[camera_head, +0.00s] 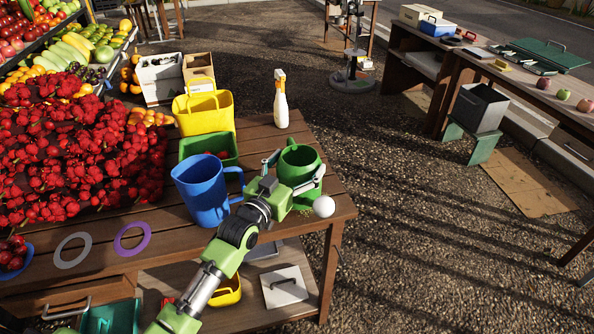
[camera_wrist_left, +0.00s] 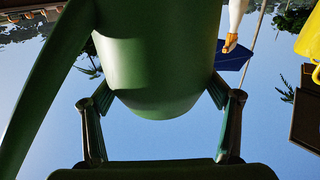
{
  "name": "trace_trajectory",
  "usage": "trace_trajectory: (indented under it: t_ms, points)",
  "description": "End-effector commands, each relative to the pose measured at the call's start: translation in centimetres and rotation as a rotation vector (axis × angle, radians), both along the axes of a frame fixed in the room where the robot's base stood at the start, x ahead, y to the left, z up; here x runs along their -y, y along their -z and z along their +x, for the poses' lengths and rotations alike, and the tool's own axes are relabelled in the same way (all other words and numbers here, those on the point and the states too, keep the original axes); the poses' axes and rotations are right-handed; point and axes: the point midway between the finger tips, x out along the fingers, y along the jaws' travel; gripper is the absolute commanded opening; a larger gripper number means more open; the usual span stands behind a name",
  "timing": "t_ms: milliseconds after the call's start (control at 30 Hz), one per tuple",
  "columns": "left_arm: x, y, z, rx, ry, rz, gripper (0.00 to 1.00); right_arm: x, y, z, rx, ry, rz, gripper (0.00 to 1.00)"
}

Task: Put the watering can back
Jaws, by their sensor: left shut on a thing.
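The green watering can (camera_head: 301,158) is at the right end of the wooden table, close to the edge. My left gripper (camera_head: 297,189) has its two fingers around the can's body, one on each side, and is shut on it. In the left wrist view the can's green body (camera_wrist_left: 150,60) fills the middle between the fingers, with a curved green part at left. I cannot tell whether its base touches the table. A white round thing (camera_head: 324,206) shows just beside the can; its attachment is unclear. My right gripper is not in view.
A blue jug (camera_head: 203,192) stands close to the can's left, with a green crate (camera_head: 196,146) and yellow container (camera_head: 205,118) behind. A white spray bottle (camera_head: 281,107) stands at the back edge. Purple (camera_head: 121,248) and grey (camera_head: 62,262) rings lie on the table's bare front left.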

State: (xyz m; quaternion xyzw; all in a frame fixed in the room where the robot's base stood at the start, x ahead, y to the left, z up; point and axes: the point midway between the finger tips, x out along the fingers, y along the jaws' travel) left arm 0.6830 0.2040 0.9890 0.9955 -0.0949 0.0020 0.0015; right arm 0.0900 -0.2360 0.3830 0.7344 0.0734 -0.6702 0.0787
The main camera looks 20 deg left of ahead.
Motion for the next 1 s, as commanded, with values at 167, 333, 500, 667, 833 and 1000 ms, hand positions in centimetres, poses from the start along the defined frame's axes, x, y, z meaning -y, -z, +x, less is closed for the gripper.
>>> trace_trajectory:
  t_ms: [167, 333, 500, 667, 833, 1000]
  points:
    - [-0.1, 1.8, -0.1, 0.003, -0.001, 0.001, 0.33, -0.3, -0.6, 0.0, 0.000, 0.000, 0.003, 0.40]
    - [-0.1, 2.0, -0.1, 0.004, 0.000, 0.000, 0.33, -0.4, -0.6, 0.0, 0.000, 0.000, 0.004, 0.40]
    - [-0.1, 2.1, -0.1, 0.004, -0.001, 0.000, 0.33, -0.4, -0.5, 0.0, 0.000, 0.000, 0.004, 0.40]
    - [-0.1, 2.6, -0.1, -0.006, -0.001, 0.002, 0.98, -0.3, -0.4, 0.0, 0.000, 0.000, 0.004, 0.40]
    - [-0.1, 2.6, -0.1, -0.006, -0.001, 0.002, 0.98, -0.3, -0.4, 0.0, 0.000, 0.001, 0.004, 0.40]
    - [-0.1, 2.3, -0.1, -0.005, -0.001, 0.002, 0.98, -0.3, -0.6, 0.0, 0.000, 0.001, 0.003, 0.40]
